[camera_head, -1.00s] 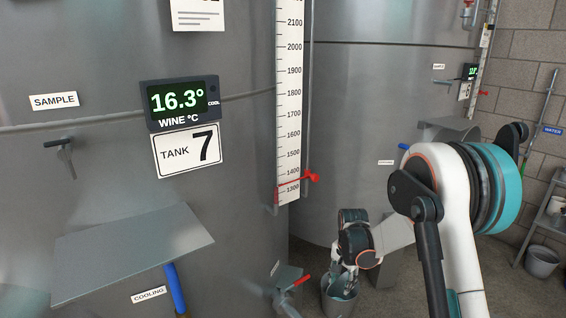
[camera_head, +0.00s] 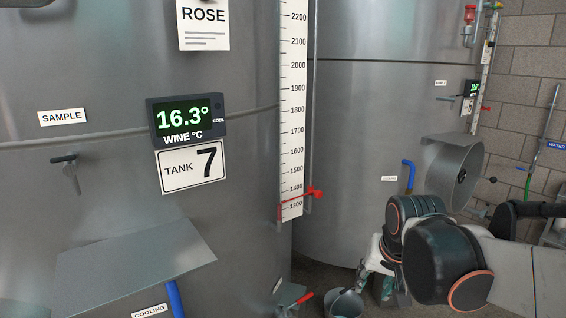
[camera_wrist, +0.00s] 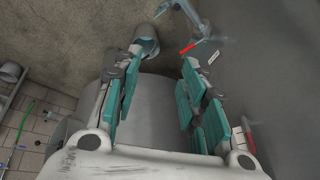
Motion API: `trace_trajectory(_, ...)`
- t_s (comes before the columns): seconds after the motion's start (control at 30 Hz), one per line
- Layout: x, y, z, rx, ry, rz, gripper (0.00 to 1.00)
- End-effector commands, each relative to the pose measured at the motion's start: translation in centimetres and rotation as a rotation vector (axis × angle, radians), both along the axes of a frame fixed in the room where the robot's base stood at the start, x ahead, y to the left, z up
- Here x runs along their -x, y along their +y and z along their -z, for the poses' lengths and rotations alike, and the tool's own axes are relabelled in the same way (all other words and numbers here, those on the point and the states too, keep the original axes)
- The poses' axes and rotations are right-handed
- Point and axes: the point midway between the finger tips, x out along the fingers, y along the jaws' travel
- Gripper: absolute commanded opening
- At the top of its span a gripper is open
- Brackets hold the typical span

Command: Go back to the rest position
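My gripper (camera_head: 375,284) is low in the head view, right of tank 7, with the dark, orange-ringed arm joints beside it. In the wrist view my gripper (camera_wrist: 163,88) shows its teal-padded fingers spread wide apart, with nothing held between them. A grey bucket (camera_head: 345,303) stands on the floor close to my gripper in the head view. A grey bucket (camera_wrist: 148,40) also shows beyond the left finger in the wrist view.
Tank 7 (camera_head: 100,220) fills the left, with a sloping metal shelf (camera_head: 135,258) and a red-marked level gauge (camera_head: 292,120). A second tank (camera_head: 350,150) stands behind my arm. A valve with a red handle (camera_head: 304,296) is low beside the bucket. A block wall (camera_head: 530,80) is right.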

Motion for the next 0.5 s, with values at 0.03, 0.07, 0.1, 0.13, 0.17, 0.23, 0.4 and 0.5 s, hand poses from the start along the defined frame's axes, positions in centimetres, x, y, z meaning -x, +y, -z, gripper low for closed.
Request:
trace_trajectory(0.03, 1.5, 0.0, -0.5, 0.009, -0.017, -0.021, 0.38)
trace_trajectory(0.07, 2.2, 0.0, -0.7, 0.015, -0.026, -0.035, 0.38)
trace_trajectory(0.1, 3.1, 0.0, -1.1, 0.024, -0.04, -0.054, 0.38)
trace_trajectory(0.13, 3.9, 0.0, -1.2, 0.031, -0.049, -0.067, 0.38)
trace_trajectory(0.17, 4.6, 0.0, -1.4, 0.038, -0.058, -0.081, 0.38)
trace_trajectory(0.23, 6.2, 0.0, -1.7, 0.054, -0.082, -0.113, 0.38)
trace_trajectory(0.4, 10.0, 0.0, -1.8, 0.097, -0.137, -0.187, 0.38)
trace_trajectory(0.5, 11.8, 0.0, -1.5, 0.121, -0.167, -0.225, 0.38)
